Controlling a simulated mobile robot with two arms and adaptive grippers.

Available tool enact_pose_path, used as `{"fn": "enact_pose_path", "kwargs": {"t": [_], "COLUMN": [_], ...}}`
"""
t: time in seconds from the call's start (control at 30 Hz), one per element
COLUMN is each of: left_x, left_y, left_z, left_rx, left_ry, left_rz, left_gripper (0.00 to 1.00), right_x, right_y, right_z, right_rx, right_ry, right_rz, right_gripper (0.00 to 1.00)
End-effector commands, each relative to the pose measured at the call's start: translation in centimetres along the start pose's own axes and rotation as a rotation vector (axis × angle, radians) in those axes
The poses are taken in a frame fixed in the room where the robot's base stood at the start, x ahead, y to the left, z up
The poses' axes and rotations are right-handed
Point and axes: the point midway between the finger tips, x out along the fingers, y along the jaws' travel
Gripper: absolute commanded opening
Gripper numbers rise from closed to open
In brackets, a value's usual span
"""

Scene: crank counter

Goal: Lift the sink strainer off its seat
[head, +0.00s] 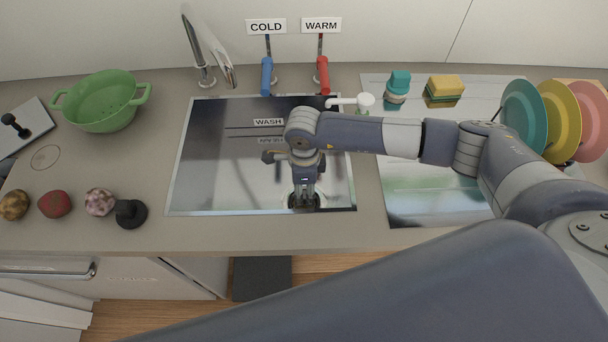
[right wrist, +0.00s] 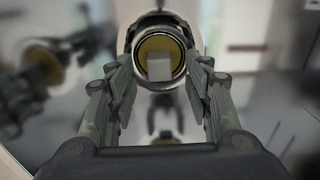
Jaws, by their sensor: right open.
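In the head view my right gripper (head: 304,198) reaches down into the shiny sink (head: 205,190), near its front side. The strainer is hard to make out there, as the gripper and reflections cover that spot. In the right wrist view a round piece with a dark rim and golden inside, seemingly the strainer (right wrist: 147,48), lies ahead, with a pale square knob at its middle. My right gripper (right wrist: 160,82) is open, its two fingers on either side of the knob, with gaps showing. I cannot tell how far below the fingertips it lies. My left gripper does not show.
A blue cold lever (head: 267,76), a red warm lever (head: 322,75) and the faucet (head: 208,50) stand behind the sink. A green colander (head: 100,108) is at left. A plate rack (head: 545,120), sponge (head: 444,88) and teal-topped brush (head: 399,82) are at right.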

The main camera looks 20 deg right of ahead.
Motion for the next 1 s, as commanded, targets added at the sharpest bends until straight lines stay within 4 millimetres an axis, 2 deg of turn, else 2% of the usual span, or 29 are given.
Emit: {"fn": "enact_pose_path", "kwargs": {"t": [0.1,0.23,0.6,0.67,0.8,0.83,0.9,0.93,1.0], "left_x": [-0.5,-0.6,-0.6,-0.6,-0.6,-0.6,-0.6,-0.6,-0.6], "left_y": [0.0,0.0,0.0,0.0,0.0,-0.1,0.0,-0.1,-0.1], "left_z": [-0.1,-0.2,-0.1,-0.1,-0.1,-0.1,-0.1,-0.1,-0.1], "left_rx": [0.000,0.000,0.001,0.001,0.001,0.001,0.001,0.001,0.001], "left_ry": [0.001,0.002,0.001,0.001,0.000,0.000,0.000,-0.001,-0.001], "left_rz": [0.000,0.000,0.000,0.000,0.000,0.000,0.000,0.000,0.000], "left_gripper": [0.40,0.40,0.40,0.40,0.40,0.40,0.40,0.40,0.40], "right_x": [1.7,2.9,3.6,3.5,3.5,3.5,3.5,3.5,3.5], "right_y": [0.1,0.1,0.0,0.0,0.0,0.0,0.0,0.0,0.0], "right_z": [0.0,0.0,0.0,0.0,0.0,0.0,0.0,0.0,0.0], "right_rx": [0.001,0.000,-0.001,0.000,0.000,0.000,0.000,0.000,0.000], "right_ry": [0.002,0.001,0.000,0.000,0.000,0.000,0.000,0.000,0.000], "right_rz": [0.002,0.002,0.000,0.000,0.000,0.000,0.000,0.000,0.000], "right_gripper": [0.47,0.47,0.47,0.35,0.04,0.00,0.00,0.18,0.02]}}
